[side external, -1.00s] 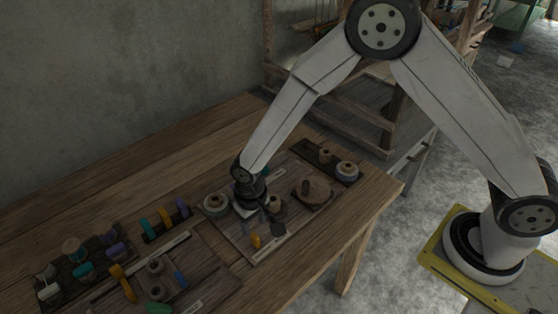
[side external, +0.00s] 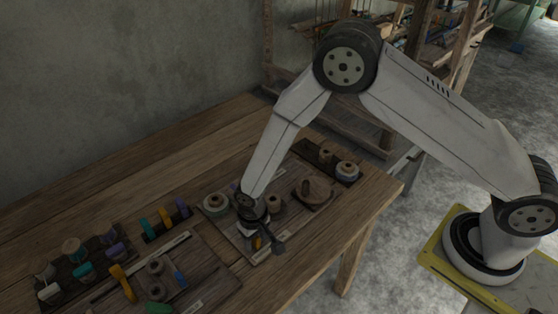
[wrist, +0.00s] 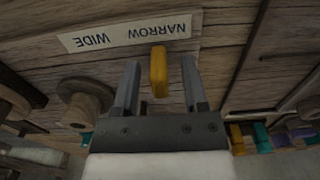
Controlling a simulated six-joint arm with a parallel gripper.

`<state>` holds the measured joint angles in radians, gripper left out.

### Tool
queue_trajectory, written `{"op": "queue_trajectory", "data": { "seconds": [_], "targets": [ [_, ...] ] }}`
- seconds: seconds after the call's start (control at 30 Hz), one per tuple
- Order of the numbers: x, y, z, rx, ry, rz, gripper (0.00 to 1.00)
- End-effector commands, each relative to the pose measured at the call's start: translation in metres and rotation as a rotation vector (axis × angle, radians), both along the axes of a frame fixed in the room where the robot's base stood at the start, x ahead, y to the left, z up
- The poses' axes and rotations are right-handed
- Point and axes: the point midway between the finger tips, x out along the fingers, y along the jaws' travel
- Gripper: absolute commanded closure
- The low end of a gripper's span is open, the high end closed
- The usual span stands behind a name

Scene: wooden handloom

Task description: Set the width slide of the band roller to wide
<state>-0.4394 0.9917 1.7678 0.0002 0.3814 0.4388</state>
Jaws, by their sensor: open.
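The width slide is a small yellow upright tab (wrist: 159,72) on a wooden board, and it also shows beside my gripper in the side view (side external: 257,243). In the wrist view it stands by the word NARROW on the label strip (wrist: 125,33), which reads upside down with WIDE to the left. My gripper (wrist: 160,80) is open, with one finger on each side of the tab and a visible gap to both. In the side view my gripper (side external: 264,240) is low over the board and partly hides the tab.
Round wooden rollers stand on the same board, one left of my gripper in the wrist view (wrist: 86,100). A round wooden piece (side external: 313,189) is farther right. Another board with coloured tabs and spools lies at left. The table's front edge is close.

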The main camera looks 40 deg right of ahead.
Motion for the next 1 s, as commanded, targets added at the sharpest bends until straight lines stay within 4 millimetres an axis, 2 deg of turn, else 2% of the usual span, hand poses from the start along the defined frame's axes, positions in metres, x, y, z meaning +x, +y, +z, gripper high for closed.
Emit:
{"op": "queue_trajectory", "data": {
  "seconds": [0.1, 0.27, 0.3, 1.0],
  "targets": [
    [0.0, 0.0, 0.0, 0.0, 0.0, 0.0, 0.44],
    [-0.0001, 0.0, 0.0001, 0.0, 0.0, 0.0, 0.95],
    [-0.0001, 0.0, 0.0001, 0.0, 0.0, 0.0, 1.0],
    [-0.0003, 0.0003, 0.0003, 0.0, 0.001, 0.0, 1.0]
  ]
}}
